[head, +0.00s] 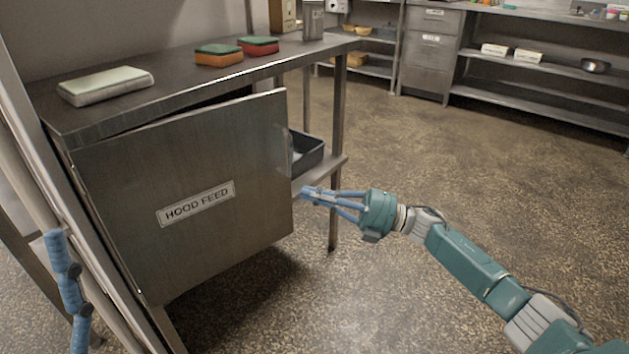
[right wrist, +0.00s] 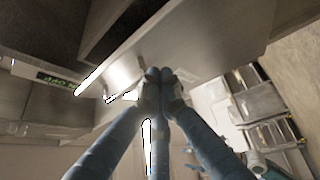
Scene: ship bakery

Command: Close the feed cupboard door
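The feed cupboard door (head: 190,235) is a grey metal panel labelled "HOOD FEED" under the steel worktop in the head view. It stands ajar, its right edge swung out and a dark gap behind its top. My right gripper (head: 306,192) is just right of the door's free edge. Its blue fingers are drawn together with nothing between them. In the right wrist view the fingertips (right wrist: 160,74) meet close to a metal panel (right wrist: 205,45), probably the door; contact cannot be told. Part of my left gripper (head: 68,290) shows at the left edge; its opening is unclear.
On the worktop (head: 180,75) lie a pale sponge-like block (head: 107,85), an orange-green sponge (head: 219,55) and a red-green one (head: 259,46). A dark tray (head: 310,155) sits on the lower shelf behind the door. Open floor (head: 440,150) lies to the right.

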